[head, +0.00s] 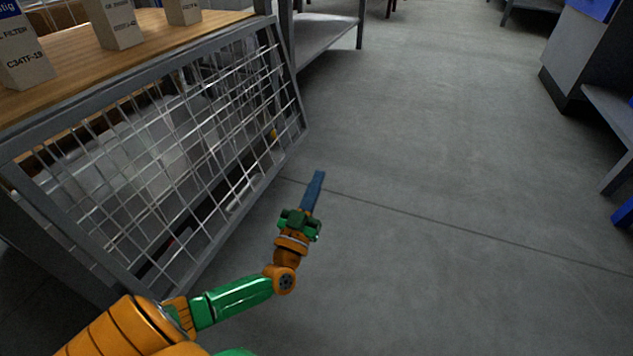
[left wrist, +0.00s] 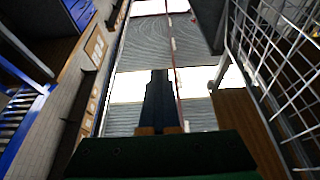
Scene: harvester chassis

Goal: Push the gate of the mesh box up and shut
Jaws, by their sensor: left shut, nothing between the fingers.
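The gate (head: 190,140), a wire mesh panel in a grey metal frame, is on the left in the head view. It slants from the wooden top's edge down and out toward the floor. I cannot tell how wide its gap to the box is. Mesh also shows at the right of the left wrist view (left wrist: 288,50). My left gripper (head: 315,185) is shut and empty, to the right of the gate's lower edge, apart from it in the picture. Its blue fingers show in the left wrist view (left wrist: 158,95). My right gripper is out of view.
A wooden top (head: 95,72) above the mesh carries several white filter cartons (head: 118,22). A grey shelf (head: 325,35) stands behind the box. A cabinet and bench (head: 580,50) stand far right. The concrete floor (head: 440,170) between is clear.

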